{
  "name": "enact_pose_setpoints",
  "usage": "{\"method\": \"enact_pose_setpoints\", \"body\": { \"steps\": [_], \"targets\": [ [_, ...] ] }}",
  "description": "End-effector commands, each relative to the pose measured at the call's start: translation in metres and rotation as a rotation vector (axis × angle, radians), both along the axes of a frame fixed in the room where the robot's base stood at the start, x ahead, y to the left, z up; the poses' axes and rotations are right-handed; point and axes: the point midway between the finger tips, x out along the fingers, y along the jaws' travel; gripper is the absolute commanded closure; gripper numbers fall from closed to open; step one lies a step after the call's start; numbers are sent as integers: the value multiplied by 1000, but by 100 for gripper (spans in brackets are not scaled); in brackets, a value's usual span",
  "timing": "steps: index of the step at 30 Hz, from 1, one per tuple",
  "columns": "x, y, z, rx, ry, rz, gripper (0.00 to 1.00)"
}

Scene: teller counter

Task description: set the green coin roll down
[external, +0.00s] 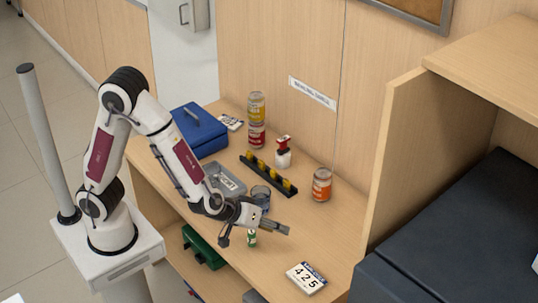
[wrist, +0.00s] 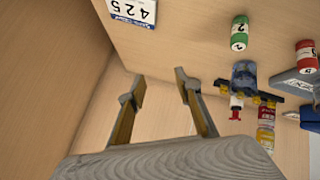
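The green coin roll (external: 251,238) stands upright on the wooden counter, just below and in front of my gripper's wrist in the external view. In the wrist view the green roll (wrist: 239,32) is at the upper right, outside the fingers and touched by neither. My gripper (external: 286,230) is held out over the counter, its fingers pointing right. In the wrist view my gripper (wrist: 159,77) has its two fingers well apart with nothing between them.
A 425 number card (external: 306,278) lies near the front right. A blue cup (external: 261,194), a black rack with yellow pieces (external: 268,174), a grey tray (external: 226,180) and an orange jar (external: 322,184) stand behind. A red roll (wrist: 306,54) shows beside the tray. A partition (external: 400,150) rises at right.

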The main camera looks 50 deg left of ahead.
Motion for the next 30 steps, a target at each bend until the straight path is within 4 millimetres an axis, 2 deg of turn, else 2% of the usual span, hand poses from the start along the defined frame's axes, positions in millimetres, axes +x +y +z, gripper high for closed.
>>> {"method": "enact_pose_setpoints", "body": {
  "steps": [1, 6, 14, 23, 30],
  "targets": [
    [6, 2, 11, -26, 4, -15, 66],
    [15, 8, 44, -89, 20, -89, 66],
    [18, 34, 91, -131, 29, -202, 66],
    [4, 84, 134, -99, 32, -310, 66],
    [-20, 137, 154, -15, 47, -364, 66]
  ]
}}
